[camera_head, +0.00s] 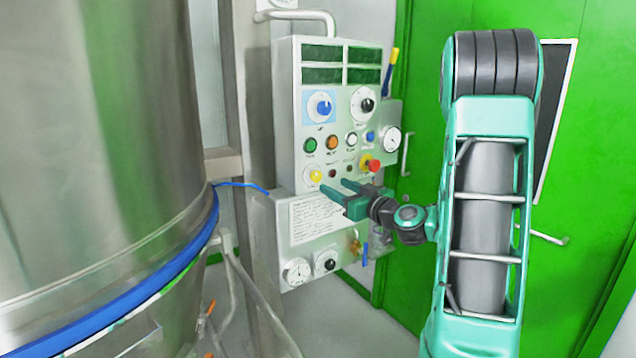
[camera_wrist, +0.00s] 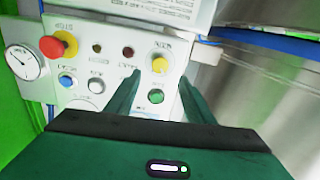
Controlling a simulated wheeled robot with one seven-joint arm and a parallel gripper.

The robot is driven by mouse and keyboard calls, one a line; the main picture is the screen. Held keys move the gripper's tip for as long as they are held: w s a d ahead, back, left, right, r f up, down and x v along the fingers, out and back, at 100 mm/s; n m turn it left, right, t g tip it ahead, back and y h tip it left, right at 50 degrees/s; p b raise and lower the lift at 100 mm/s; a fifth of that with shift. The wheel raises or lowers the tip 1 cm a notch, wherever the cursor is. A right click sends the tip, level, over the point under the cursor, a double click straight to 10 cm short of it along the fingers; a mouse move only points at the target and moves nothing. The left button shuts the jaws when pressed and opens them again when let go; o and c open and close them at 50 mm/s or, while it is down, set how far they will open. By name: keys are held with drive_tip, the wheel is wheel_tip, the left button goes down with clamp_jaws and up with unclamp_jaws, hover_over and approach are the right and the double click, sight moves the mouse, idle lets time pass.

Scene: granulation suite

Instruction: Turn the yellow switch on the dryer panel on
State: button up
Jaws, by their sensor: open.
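The yellow switch (camera_head: 315,175) is a small round knob on a white dial plate, low on the left side of the dryer panel (camera_head: 288,130). It also shows in the wrist view (camera_wrist: 159,65), where the panel appears upside down. My gripper (camera_head: 333,185) is open and empty, in front of the lower panel, with its fingers pointing at it. In the wrist view the fingertips (camera_wrist: 160,76) lie on either side of the yellow switch in the picture. I cannot tell whether they touch it or how far off they are. The switch's setting is too small to read.
A red stop button on a yellow base (camera_head: 371,164) sticks out right of the switch. Green (camera_head: 310,145), orange (camera_head: 332,142) and other buttons sit above it. Below is a white label sheet (camera_head: 317,217). A large steel vessel (camera_head: 90,130) fills the left; a green door (camera_head: 430,80) stands right.

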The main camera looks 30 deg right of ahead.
sight(318, 178)
drive_tip(key=w, duration=0.8)
drive_tip(key=shift+w+a, duration=0.15)
drive_tip(key=shift+w, duration=0.15)
drive_tip(key=c, duration=1)
drive_tip(key=shift+c, duration=0.2)
drive_tip(key=shift+m, duration=0.3)
drive_tip(key=m, duration=0.5)
drive_tip(key=shift+m, duration=0.3)
drive_tip(key=m, duration=0.5)
drive_tip(key=shift+f+m, duration=0.1)
drive_tip(key=shift+m, duration=0.2)
